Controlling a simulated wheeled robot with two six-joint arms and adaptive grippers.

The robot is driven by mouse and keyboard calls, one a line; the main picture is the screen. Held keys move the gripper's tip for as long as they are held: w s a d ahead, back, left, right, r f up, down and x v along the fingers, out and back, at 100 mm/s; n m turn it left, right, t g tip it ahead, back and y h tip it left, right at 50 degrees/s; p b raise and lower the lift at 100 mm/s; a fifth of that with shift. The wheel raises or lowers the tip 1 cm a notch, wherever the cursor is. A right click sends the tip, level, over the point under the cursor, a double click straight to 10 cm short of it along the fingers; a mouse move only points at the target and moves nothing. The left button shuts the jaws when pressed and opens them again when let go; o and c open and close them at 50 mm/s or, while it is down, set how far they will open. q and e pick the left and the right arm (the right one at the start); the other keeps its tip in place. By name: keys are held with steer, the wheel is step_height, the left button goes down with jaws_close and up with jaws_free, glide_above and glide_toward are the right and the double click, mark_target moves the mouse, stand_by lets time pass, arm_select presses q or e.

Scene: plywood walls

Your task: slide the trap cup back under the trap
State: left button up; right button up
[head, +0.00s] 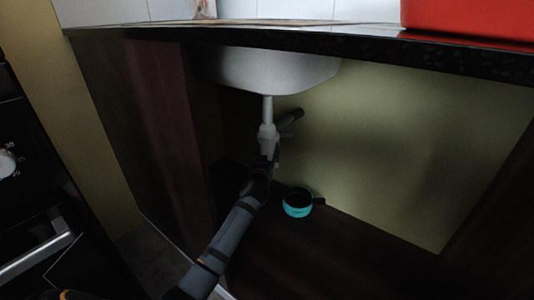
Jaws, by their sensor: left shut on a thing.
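The white trap (267,131) hangs on a pipe under the sink basin. A grey branch pipe (291,116) runs from it to the right, toward the back wall. My left arm reaches up from the bottom, and my left gripper (268,164) is just below the trap. It is shut on the trap cup (267,149), a small pale grey piece directly under the trap body. The dark fingers hide most of the cup, and I cannot tell whether cup and trap touch. My right gripper is not in view.
A teal bowl (297,210) stands on the dark cabinet floor (330,255), right of my left gripper. The white sink basin (275,70) and the dark countertop edge (380,44) are overhead. The cabinet's side panel (150,120) is at left. Floor at right is clear.

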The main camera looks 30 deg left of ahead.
arm_select(q)
steer(key=o, duration=1.4)
steer(key=shift+s+f, duration=0.1)
steer(key=v, duration=1.1)
steer(key=shift+s+d, duration=0.2)
steer(key=shift+s, duration=0.15)
